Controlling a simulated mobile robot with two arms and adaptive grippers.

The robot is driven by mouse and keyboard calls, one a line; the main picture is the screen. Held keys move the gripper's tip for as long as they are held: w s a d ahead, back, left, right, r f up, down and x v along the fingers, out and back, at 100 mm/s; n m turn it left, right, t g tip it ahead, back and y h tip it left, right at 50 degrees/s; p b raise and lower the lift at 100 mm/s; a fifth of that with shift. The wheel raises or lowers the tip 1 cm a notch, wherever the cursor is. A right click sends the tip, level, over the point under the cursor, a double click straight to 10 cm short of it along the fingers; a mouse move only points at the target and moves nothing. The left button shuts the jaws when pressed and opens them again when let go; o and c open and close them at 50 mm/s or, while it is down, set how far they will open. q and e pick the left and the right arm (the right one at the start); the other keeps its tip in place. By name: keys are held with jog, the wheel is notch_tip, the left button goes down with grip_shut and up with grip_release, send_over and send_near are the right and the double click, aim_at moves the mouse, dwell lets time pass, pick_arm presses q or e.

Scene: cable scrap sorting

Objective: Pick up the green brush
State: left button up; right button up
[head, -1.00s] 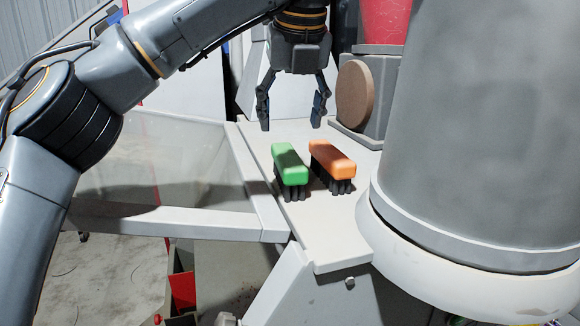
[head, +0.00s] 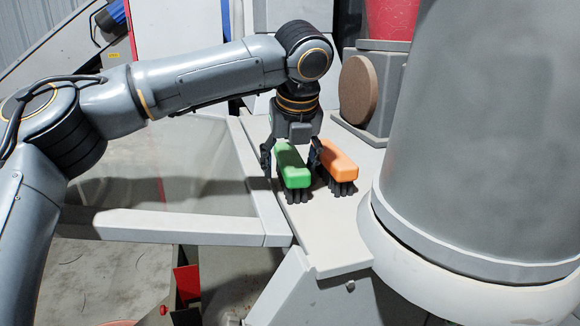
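The green brush (head: 293,172) has a green block handle on black bristles and stands bristles down on the light grey ledge (head: 318,240). My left gripper (head: 291,160) is lowered over its far end, with one finger on each side of the handle. The fingers look spread; I cannot tell whether they touch the brush. The right finger is in the gap between the green brush and the orange brush (head: 340,163). My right gripper is not in view.
The orange brush stands close to the right of the green one. A large grey cylinder (head: 470,140) takes up the right side. A grey block with a brown disc (head: 357,90) is behind. A clear-walled bin (head: 165,222) lies left of the ledge.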

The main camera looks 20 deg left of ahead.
aim_at(290, 154)
pick_arm(q)
jog(key=shift+s+d, duration=0.1)
jog(key=c, duration=1.3)
pick_arm(e)
jog(key=shift+w+a, duration=0.15)
jog(key=shift+w, duration=0.85)
pick_arm(q)
jog(key=shift+r, duration=0.2)
jog(key=shift+c, duration=0.2)
jog(key=shift+r, duration=0.25)
notch_tip(290, 154, up, 2)
jog(key=shift+r, duration=0.25)
jog(key=s+a+r, duration=0.6)
jog(key=s+r, duration=0.3)
jog(key=s, duration=0.3)
jog(key=shift+s+r, duration=0.3)
jog(key=shift+r, duration=0.1)
pick_arm(e)
jog(key=shift+s, duration=0.3)
